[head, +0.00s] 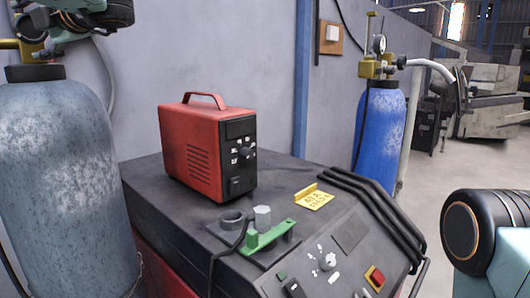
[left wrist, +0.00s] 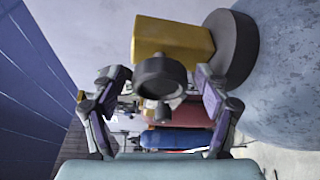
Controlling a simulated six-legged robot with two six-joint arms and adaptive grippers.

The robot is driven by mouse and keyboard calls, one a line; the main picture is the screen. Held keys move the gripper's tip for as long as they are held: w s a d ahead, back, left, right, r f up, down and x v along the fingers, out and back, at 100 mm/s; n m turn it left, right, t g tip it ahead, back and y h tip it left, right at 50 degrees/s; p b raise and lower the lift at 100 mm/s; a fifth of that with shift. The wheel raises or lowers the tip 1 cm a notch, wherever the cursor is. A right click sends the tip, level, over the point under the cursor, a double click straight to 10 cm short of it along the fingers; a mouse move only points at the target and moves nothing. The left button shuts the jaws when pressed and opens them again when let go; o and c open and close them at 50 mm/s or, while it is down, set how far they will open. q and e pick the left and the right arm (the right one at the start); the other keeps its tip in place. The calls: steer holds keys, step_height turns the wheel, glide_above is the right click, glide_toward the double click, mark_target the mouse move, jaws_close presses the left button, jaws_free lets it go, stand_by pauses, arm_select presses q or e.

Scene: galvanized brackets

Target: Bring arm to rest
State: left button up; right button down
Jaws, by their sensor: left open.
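My left gripper (left wrist: 159,74) shows in the left wrist view with its two fingers spread apart. Nothing is held between them. A yellow valve block with a dark round outlet (left wrist: 172,38) shows beyond the fingertips, and I cannot tell whether they touch it. In the head view my left arm (head: 95,14) crosses the top left corner near the grey-blue cylinder's valve; its fingers are not clear there. My right arm (head: 485,240) shows at the lower right edge. Its gripper is out of view.
A worn grey-blue cylinder (head: 62,170) stands at the left. A dark cart top (head: 150,185) carries a red power unit (head: 203,150), a green clamp piece (head: 265,238) and a yellow plate (head: 313,198). A blue cylinder (head: 381,125) stands behind. Open floor lies at the right.

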arm_select(q)
steer(key=m+y, duration=0.1)
steer(key=m, duration=0.1)
steer(key=shift+f+m, duration=0.1)
steer(key=shift+m, duration=0.3)
steer(key=m+y, duration=0.1)
steer(key=m, duration=0.1)
steer(key=shift+m+t, duration=0.3)
steer(key=m+t, duration=0.1)
steer(key=m, duration=0.1)
steer(key=shift+m+y, duration=0.3)
steer(key=shift+y, duration=0.1)
steer(key=m, duration=0.2)
steer(key=shift+s+a+m+t, duration=0.1)
steer(key=shift+m+t, duration=0.3)
steer(key=m+t, duration=0.1)
steer(key=m, duration=0.2)
steer(key=m+t+p, duration=0.1)
steer(key=m+t, duration=0.1)
steer(key=m, duration=0.1)
steer(key=m+t, duration=0.1)
steer(key=m, duration=0.1)
steer(key=m+t+p, duration=0.1)
steer(key=m, duration=0.2)
steer(key=shift+s+h+p, duration=0.1)
steer(key=shift+h+p, duration=0.2)
steer(key=shift+m+t, duration=0.4)
steer(key=shift+m, duration=0.1)
steer(key=shift+f, duration=0.1)
